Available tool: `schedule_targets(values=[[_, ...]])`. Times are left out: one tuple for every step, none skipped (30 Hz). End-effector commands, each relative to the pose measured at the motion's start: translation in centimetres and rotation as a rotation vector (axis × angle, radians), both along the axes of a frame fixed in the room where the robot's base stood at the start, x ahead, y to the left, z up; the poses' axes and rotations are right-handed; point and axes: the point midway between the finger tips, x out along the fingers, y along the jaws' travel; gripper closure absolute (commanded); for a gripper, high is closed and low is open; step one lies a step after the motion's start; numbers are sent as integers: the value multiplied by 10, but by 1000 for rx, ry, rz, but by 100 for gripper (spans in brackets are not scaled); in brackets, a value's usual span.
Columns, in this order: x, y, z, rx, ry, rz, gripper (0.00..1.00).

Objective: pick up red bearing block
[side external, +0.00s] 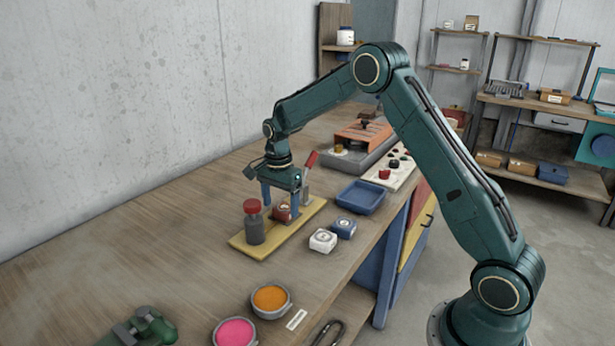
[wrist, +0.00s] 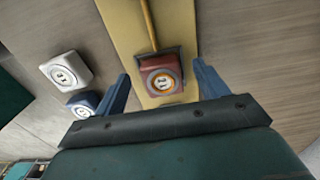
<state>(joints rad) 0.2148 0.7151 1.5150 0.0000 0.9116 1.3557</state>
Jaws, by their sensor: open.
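The red bearing block (side external: 282,214) sits on a yellow board (side external: 258,246) on the bench, partly hidden by a finger in the side view. In the wrist view the red block (wrist: 152,67) has a round, light centre with an orange ring and lies in a dark seat. My gripper (side external: 281,206) is over the block, pointing down, with its blue fingers apart. In the wrist view my gripper (wrist: 161,69) has one finger on each side of the block, with a visible gap on both sides. It holds nothing.
A white block (side external: 323,240), a blue block (side external: 344,228) and a blue tray (side external: 361,197) lie to the right. Bench room at left is clear.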

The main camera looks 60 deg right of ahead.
Motion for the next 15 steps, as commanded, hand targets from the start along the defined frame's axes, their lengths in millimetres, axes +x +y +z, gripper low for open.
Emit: schedule_targets(values=[[0, 0, -7, 0, 3, 0, 27], [0, 0, -10, 0, 3, 0, 27], [-1, 0, -12, 0, 3, 0, 27], [0, 0, -14, 0, 2, 0, 27], [0, 0, -16, 0, 1, 0, 27], [0, 0, -17, 0, 1, 0, 27], [0, 0, -17, 0, 0, 0, 27], [0, 0, -18, 0, 0, 0, 27], [0, 0, -18, 0, 0, 0, 27], [0, 0, -18, -1, 0, 0, 27], [0, 0, -18, -1, 0, 0, 27], [0, 0, -18, 0, 0, 0, 27], [0, 0, -18, 0, 0, 0, 27], [0, 0, -18, 0, 0, 0, 27], [0, 0, -18, 0, 0, 0, 27]])
